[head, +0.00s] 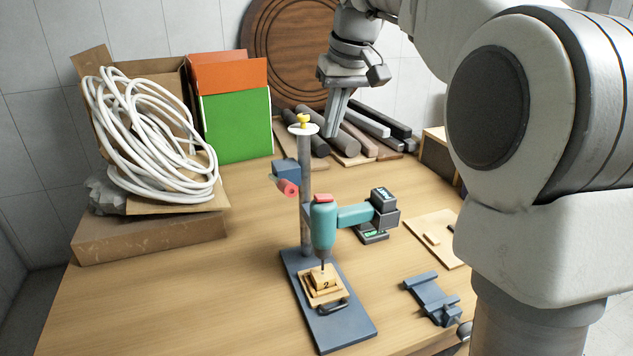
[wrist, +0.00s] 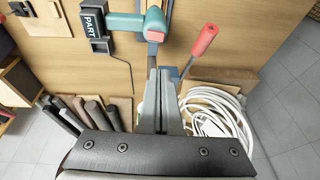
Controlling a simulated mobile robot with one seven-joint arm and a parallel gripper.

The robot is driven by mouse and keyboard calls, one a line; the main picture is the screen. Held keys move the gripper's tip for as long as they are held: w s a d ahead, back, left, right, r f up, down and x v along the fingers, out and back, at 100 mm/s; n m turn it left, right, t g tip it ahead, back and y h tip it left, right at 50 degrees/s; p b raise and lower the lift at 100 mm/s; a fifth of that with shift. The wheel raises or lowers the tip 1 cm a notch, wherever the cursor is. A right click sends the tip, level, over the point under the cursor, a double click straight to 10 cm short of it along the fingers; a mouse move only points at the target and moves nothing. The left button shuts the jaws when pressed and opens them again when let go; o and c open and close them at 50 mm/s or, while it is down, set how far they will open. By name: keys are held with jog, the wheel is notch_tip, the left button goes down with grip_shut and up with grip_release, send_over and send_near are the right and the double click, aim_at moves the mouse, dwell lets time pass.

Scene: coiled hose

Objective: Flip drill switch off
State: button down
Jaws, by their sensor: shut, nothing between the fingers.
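The drill (head: 325,222) is teal and stands upright on a grey post stand with a dark blue base (head: 345,330), its bit pointing down at a small wooden block (head: 323,279). A handle part runs right to a dark block (head: 383,204). In the wrist view the drill (wrist: 140,22) shows at the top, with a red-tipped lever (wrist: 205,40) to its right. My gripper (head: 334,128) is shut and empty, pointing down above and behind the drill stand. Its fingers also show in the wrist view (wrist: 157,75). I cannot make out which part is the switch.
A coiled white hose (head: 150,135) lies over cardboard boxes at the left, beside a green and orange box (head: 235,120). Several dark rods (head: 305,130) lie at the back. A blue vise (head: 433,298) sits at the front right. The table's front left is clear.

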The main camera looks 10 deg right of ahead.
aim_at(316, 195)
jog(key=x, duration=1.3)
jog(key=shift+s+a+b, duration=0.15)
jog(key=shift+s+b, duration=0.2)
jog(key=shift+s, duration=0.1)
jog(key=shift+a+f, duration=0.1)
jog(key=shift+f, duration=0.45)
jog(key=shift+f, duration=0.1)
jog(key=shift+s+a+f+h+b, duration=0.1)
jog(key=shift+a+f+h+b, duration=0.3)
jog(key=shift+h, duration=0.1)
jog(key=shift+d+r, duration=0.1)
jog(key=shift+d, duration=0.1)
